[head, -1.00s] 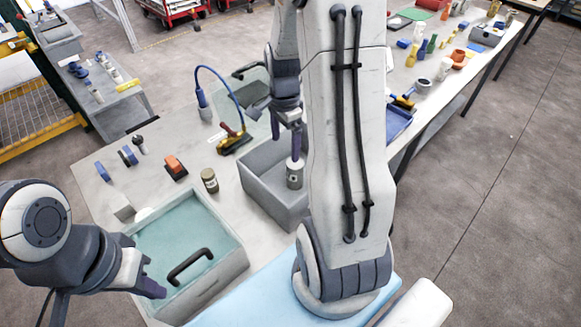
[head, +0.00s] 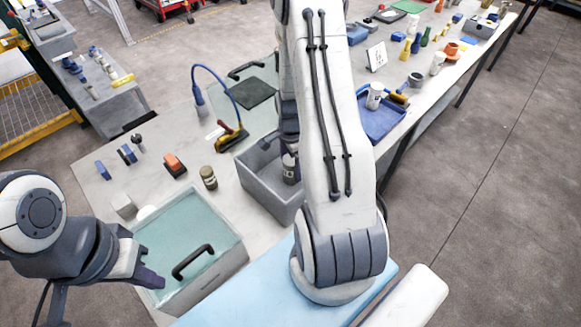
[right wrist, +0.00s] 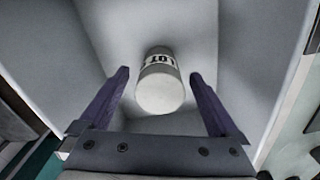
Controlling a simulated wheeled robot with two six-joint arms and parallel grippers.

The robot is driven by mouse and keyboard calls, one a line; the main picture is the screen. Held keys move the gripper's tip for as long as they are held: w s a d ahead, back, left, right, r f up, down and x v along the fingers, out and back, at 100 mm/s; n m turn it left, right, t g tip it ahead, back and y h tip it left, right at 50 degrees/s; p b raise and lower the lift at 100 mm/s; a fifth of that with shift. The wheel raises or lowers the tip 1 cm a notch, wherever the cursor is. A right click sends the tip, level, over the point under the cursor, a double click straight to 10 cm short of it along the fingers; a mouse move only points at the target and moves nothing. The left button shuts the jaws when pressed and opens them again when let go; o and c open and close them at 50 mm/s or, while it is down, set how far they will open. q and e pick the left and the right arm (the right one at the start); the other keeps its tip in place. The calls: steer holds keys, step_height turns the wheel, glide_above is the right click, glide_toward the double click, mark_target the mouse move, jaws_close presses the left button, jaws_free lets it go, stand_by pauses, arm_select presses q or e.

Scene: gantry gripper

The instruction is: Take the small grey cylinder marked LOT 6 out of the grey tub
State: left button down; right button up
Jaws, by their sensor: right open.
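The small grey cylinder (head: 290,168) is inside the grey tub (head: 277,205), near the arm. In the right wrist view the cylinder (right wrist: 160,82) has a pale end and a white label with dark "LOT" lettering; the number is not readable. My right gripper (right wrist: 160,73) is open, with its purple fingers apart on either side of the cylinder in that view; I cannot tell whether they touch it. In the head view my right arm hides part of this gripper and of the tub. My left gripper (head: 150,278) hovers by the lidded box; its finger gap is unclear.
A box with a translucent teal lid and black handle (head: 193,262) stands in front. A brown jar (head: 208,177), an orange-and-dark block (head: 174,164) and a yellow-and-black tool (head: 231,138) lie left of the tub. A blue tray (head: 378,128) is to the right.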

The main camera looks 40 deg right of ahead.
steer(key=shift+f, duration=0.2)
jaws_close()
steer(key=shift+r, duration=0.15)
